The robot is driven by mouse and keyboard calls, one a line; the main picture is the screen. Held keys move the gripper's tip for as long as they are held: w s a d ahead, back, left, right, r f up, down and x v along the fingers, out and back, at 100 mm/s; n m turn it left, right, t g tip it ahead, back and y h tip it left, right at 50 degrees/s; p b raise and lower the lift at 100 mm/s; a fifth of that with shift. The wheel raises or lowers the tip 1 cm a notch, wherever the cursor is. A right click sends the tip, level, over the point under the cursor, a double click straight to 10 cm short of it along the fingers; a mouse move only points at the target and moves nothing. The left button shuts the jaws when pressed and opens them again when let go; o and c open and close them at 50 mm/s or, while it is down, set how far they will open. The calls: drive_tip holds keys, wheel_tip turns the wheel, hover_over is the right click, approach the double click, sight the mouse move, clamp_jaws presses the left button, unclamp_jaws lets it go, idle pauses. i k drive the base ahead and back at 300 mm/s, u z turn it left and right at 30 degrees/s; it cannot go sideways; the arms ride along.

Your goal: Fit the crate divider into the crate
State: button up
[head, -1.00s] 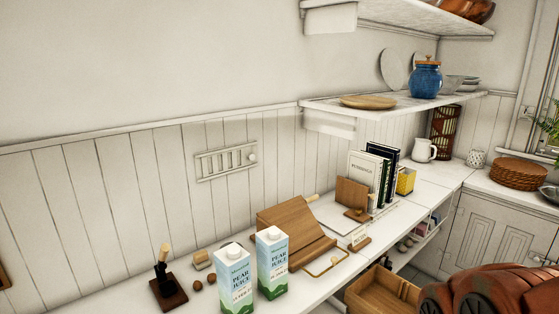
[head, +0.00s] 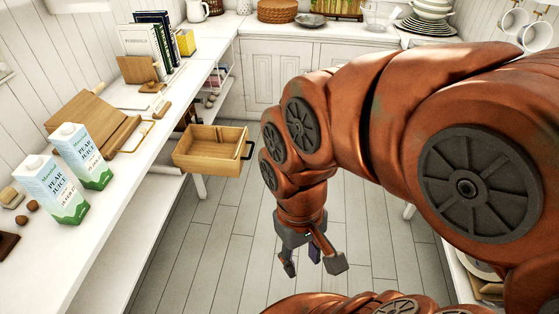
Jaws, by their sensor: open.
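My gripper (head: 312,265) hangs over the floor in the middle of the head view, fingers spread and empty, touching nothing. An open wooden box (head: 205,163) with a dark handle juts out from beneath the left counter, to the left of my gripper; it looks like a drawer, and I cannot tell whether it is the crate. I cannot make out a crate divider anywhere in view. My arm hides much of the right side.
The left counter (head: 125,205) bears two juice cartons (head: 82,155), a wooden stand (head: 95,122) and several books (head: 150,42). A back counter carries baskets and dishes. Plates (head: 475,265) show at the lower right. The plank floor (head: 205,245) is clear.

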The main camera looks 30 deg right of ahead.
sight(201, 149)
drive_tip(key=z, duration=0.2)
drive_tip(key=k, duration=0.55)
drive_tip(key=z, duration=0.45)
drive_tip(key=i, duration=1.25)
drive_tip(key=z, duration=0.1)
drive_tip(key=k, duration=0.4)
drive_tip(key=u, duration=0.55)
drive_tip(key=i, duration=0.5)
drive_tip(key=z, duration=0.05)
